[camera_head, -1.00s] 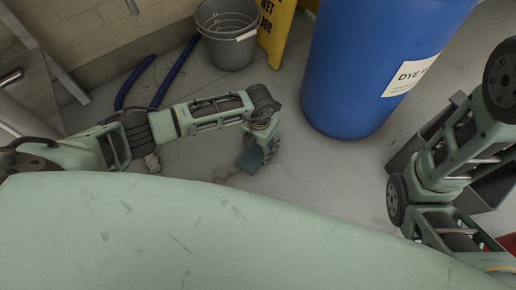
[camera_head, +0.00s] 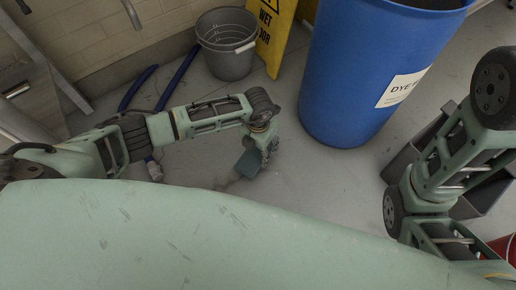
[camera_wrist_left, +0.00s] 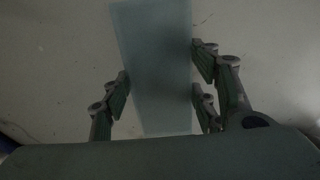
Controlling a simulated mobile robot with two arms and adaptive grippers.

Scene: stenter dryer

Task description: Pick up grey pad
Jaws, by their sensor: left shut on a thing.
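The grey pad (camera_head: 248,162) is a flat, blue-grey slab just below and left of my left gripper (camera_head: 264,160) in the head view. In the left wrist view the pad (camera_wrist_left: 155,60) reaches from the top edge down between the fingers. My left gripper (camera_wrist_left: 160,95) is shut on the pad, with fingers on both of its sides. Whether the pad touches the floor is hard to tell. My right arm is at the right of the head view, and its gripper is out of the picture.
A blue dye drum (camera_head: 360,80) stands right of my left gripper. A grey bucket (camera_head: 228,58) and a yellow wet-floor sign (camera_head: 271,35) stand behind. Blue hoses (camera_head: 175,78) lie at the left. A dark grey bin (camera_head: 408,160) is at the right. Floor around the gripper is clear.

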